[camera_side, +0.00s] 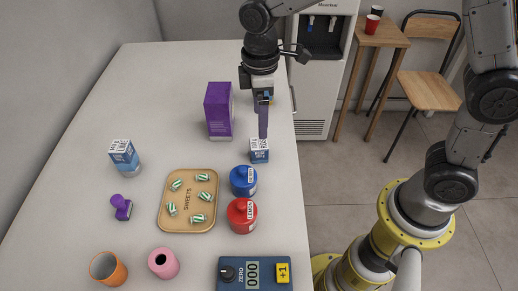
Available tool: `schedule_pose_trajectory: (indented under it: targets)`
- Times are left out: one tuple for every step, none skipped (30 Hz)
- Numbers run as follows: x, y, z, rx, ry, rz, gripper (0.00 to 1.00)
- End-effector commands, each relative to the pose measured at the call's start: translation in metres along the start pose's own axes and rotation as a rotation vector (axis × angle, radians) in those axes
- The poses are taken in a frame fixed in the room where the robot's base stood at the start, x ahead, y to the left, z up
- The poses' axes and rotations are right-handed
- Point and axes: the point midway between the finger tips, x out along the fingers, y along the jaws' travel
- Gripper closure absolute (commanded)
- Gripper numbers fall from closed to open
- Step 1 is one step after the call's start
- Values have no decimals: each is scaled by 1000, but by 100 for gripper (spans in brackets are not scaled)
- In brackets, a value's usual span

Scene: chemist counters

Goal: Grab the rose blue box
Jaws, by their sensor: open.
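The rose blue box (259,156) is a small box with blue sides and a white top with blue lettering. It stands on the white counter near its right edge. My gripper (263,133) points down right above the box, and its fingers overlap the box's upper edge in this view. It is open and I see nothing held. The exact gap between fingertips and box cannot be told. A second blue and white box (123,152), with lettering that looks like "LIME", stands at the left of the counter.
A blue jar (243,181) stands just in front of the rose box, with a red jar (241,216) nearer. A tall purple box (219,112) is behind left. A sweets tray (207,173), purple stamp (122,207), cups and a counter device (254,273) occupy the front. The far counter is clear.

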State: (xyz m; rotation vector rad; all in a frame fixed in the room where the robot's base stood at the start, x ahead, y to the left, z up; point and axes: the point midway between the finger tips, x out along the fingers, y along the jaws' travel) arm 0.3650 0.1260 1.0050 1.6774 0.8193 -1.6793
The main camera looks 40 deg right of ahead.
Motion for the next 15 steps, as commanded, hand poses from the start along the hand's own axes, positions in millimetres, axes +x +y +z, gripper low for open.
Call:
schedule_pose_trajectory:
  targets:
    - [12,0,1,1,-5,-3,12]
    - [18,0,1,1,-5,-3,12]
    - [25,0,1,1,-5,-3,12]
    - [31,0,2,1,-5,-3,12]
    - [36,0,1,2,-4,-2,12]
    - [42,0,1,2,-3,-2,12]
    - [46,0,1,2,-3,-2,12]
    - [49,0,1,2,-3,-2,12]
    - [53,0,1,2,-1,-1,12]
    - [56,0,1,2,-1,-1,12]
    - [57,0,1,2,-1,-1,12]
    - [59,0,1,2,-1,-1,12]
    - [60,0,1,2,0,0,12]
    - [62,0,1,2,0,0,12]
    - [65,0,1,2,-1,-1,12]
